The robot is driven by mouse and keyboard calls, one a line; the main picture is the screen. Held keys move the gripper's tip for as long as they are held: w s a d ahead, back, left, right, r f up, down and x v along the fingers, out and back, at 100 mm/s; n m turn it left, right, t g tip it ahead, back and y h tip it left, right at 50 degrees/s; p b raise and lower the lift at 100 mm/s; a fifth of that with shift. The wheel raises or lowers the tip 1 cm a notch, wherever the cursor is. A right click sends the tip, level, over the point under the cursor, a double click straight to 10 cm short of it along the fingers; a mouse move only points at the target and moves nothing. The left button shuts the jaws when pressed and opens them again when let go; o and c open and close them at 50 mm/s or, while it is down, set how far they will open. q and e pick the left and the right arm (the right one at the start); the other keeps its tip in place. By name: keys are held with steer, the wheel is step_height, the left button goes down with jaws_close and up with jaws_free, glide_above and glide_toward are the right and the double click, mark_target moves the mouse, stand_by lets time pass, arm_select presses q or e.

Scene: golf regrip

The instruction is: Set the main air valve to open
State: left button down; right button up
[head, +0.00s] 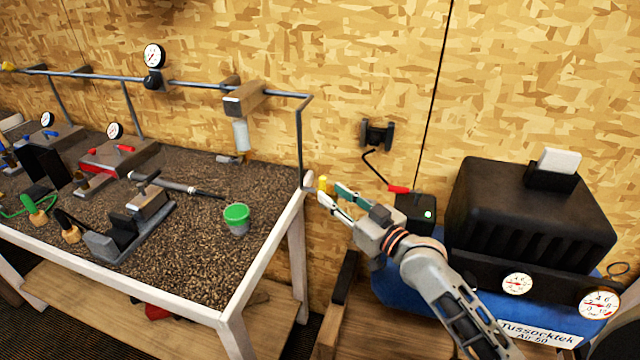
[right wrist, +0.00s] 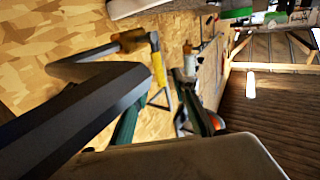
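A small yellow handle (head: 323,183), which looks like the valve's lever, shows beside the foot of the grey air pipe (head: 300,145) at the bench's right corner. In the right wrist view the handle shows in the gap between the fingers. Contact cannot be told. The valve body is mostly hidden. My left gripper is not in view.
The bench (head: 190,235) holds a golf club (head: 175,184) near a vise (head: 135,220), and a green-topped cup (head: 237,219). A black-topped blue compressor (head: 535,215) with gauges stands at right. A red lever (head: 398,189) sits by its black box (head: 416,212). The chipboard wall is close behind.

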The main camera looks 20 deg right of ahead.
mark_target(325, 188)
steer(key=shift+x, duration=2.55)
jaws_close()
